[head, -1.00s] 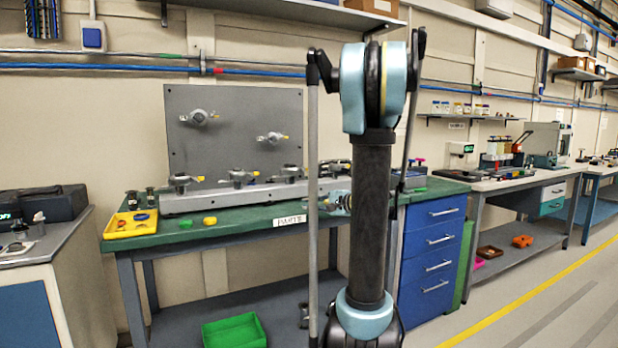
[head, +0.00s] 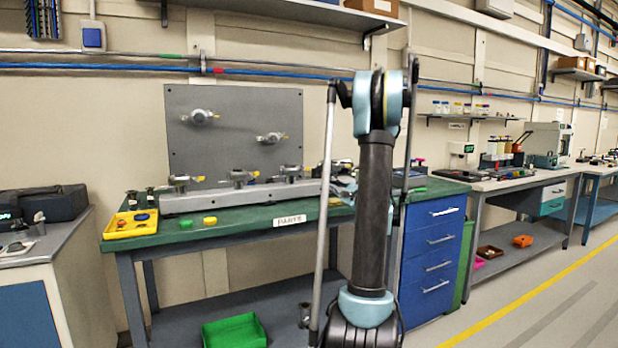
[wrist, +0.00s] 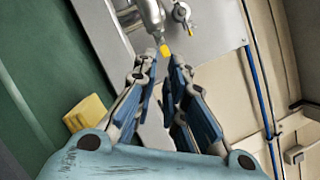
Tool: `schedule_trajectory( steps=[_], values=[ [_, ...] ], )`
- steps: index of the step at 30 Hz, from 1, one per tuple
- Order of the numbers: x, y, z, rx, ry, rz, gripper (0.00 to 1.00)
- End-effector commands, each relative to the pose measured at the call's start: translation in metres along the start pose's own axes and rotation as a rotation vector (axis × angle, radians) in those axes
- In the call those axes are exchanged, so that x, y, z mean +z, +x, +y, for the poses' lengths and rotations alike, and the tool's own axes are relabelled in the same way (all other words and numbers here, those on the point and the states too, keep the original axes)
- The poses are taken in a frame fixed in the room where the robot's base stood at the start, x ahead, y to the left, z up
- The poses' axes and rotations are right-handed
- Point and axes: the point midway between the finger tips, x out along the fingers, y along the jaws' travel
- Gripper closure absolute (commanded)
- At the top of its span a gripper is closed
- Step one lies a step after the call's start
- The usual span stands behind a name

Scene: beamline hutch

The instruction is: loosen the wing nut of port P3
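A grey rail (head: 215,197) on the green bench carries several metal port fittings, such as one near its left end (head: 180,183). Two more fittings sit on the grey upright panel (head: 240,110). I cannot read any port label, so I cannot tell which is P3. In the wrist view, a metal fitting (wrist: 150,12) with a yellow-tipped part (wrist: 164,50) lies just beyond my fingertips. My gripper (wrist: 163,66) is open, its fingers apart on either side below the yellow tip. The gripper is mostly hidden behind my arm in the head view.
A yellow tray (head: 130,224) with small parts and a yellow round piece (head: 210,220) are on the bench's left. A yellow block (wrist: 88,113) lies left of my gripper in the wrist view. A blue drawer unit (head: 432,250) stands at the right.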

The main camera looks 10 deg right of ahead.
Motion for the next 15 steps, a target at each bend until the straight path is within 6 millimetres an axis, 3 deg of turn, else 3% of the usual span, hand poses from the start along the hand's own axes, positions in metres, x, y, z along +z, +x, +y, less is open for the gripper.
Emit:
schedule_trajectory(
  steps=[15],
  values=[
    [0.001, 0.092, 0.001, 0.003, 0.001, -0.003, 0.88]
  ],
)
